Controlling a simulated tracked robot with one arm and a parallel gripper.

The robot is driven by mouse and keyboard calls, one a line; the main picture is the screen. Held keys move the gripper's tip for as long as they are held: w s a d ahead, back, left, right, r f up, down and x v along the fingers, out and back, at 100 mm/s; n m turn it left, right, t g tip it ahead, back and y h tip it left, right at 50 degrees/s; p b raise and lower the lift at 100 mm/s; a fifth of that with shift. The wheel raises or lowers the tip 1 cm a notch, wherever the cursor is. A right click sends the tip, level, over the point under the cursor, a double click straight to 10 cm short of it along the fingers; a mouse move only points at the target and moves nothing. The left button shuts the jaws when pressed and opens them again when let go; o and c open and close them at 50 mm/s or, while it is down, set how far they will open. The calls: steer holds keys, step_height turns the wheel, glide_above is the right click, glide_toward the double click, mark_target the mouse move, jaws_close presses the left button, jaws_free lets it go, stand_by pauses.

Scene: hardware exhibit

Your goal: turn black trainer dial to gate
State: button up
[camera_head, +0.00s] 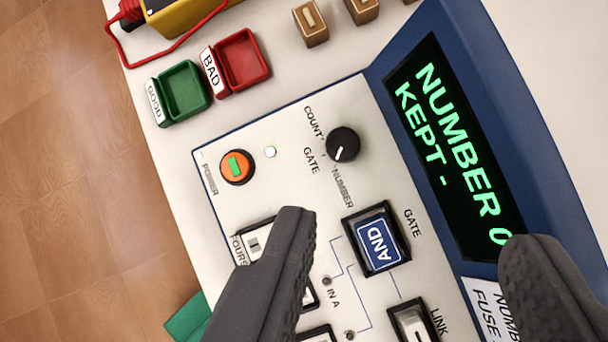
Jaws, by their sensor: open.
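The black dial (342,144) sits on the white trainer panel (285,125), at the upper middle of the view. COUNT, GATE and NUMBER are printed around its left and lower sides. Its white mark is on the lower-left part of the knob and seems to point down toward NUMBER. The display (450,150) reads NUMBER 0, KEPT - in green. My gripper (408,240) is open and empty, its two dark fingers wide apart. The fingers are lower in the picture than the dial and do not touch it. The left finger hides part of the panel.
A blue AND block (377,244) sits in a GATE socket below the dial. An orange power button (236,167) is to the left. Green (184,92) and red (242,60) trays, a yellow case (180,14) and small wooden blocks (310,24) lie above.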

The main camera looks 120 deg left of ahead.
step_height(320, 180, down, 5)
steer(key=a+n+g+p, duration=0.1)
steer(key=a+g+p, duration=0.1)
steer(key=p, duration=0.1)
steer(key=b, duration=0.1)
glide_toward(347, 141)
steer(key=shift+h, duration=0.3)
steer(key=x, duration=0.8)
steer(key=shift+a+f, duration=0.25)
steer(key=shift+a, duration=0.05)
steer(key=c, duration=0.9)
steer(key=shift+w+a, duration=0.1)
steer(key=shift+a, duration=0.2)
steer(key=shift+c, duration=0.3)
steer(key=shift+d, duration=0.25)
